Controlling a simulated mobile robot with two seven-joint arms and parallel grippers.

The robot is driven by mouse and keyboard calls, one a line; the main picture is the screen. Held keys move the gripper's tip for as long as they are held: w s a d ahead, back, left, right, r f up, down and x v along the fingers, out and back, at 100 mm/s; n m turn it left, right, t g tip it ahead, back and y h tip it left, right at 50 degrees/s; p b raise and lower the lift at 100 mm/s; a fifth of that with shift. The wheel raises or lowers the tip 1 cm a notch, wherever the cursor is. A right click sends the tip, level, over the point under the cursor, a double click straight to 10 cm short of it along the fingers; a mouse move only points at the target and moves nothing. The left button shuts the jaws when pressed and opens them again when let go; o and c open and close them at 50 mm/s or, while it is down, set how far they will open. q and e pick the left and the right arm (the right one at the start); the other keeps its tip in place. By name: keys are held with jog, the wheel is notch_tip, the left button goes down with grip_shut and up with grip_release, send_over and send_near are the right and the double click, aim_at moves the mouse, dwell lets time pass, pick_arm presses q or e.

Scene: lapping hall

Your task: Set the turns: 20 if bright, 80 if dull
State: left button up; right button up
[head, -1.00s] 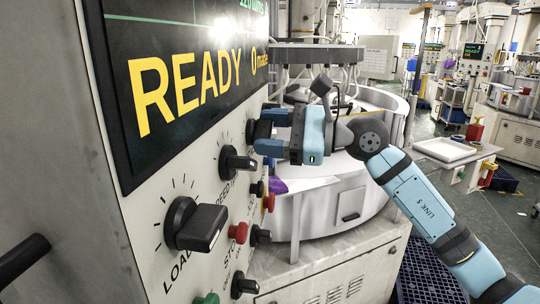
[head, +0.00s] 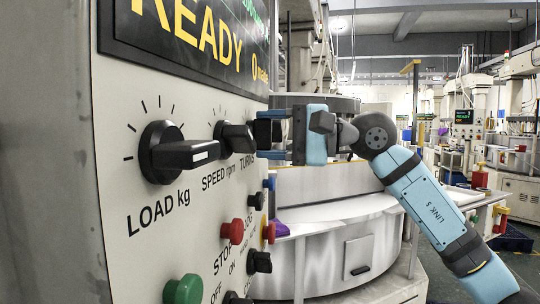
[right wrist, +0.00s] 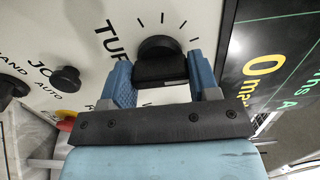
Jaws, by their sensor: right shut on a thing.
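The turns knob (head: 263,132) is a black knob at the right end of the row on the light control panel (head: 115,95). My right gripper (head: 272,134) is shut on it. In the right wrist view the knob (right wrist: 160,66) sits between the two blue fingers of my gripper (right wrist: 160,80), below part of a tick scale. The number its pointer marks cannot be read. The dark screen (head: 130,28) shows a yellow READY, cut off at the top. I cannot make out any bright or dull workpiece. My left gripper is not in view.
The load knob (head: 178,153) and speed knob (head: 235,138) are left of the turns knob. Below are a red button (head: 232,231), a green button (head: 184,289) and small black switches. A round metal machine tub (head: 335,255) stands close behind, under my right gripper.

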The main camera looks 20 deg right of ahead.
jog(key=shift+f+n+b, duration=0.2)
jog(key=shift+n+b, duration=0.1)
jog(key=shift+n, duration=0.1)
pick_arm(q)
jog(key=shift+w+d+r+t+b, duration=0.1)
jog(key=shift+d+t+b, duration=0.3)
jog(key=shift+b, duration=0.35)
pick_arm(e)
jog(key=shift+r+n, duration=0.15)
jog(key=shift+n, duration=0.95)
jog(key=o, duration=0.9)
jog(key=shift+d, duration=0.1)
pick_arm(q)
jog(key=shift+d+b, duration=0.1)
jog(key=shift+b, duration=0.3)
pick_arm(e)
jog(key=v, duration=1.3)
jog(key=shift+s+d, duration=0.2)
jog(key=shift+s, duration=0.05)
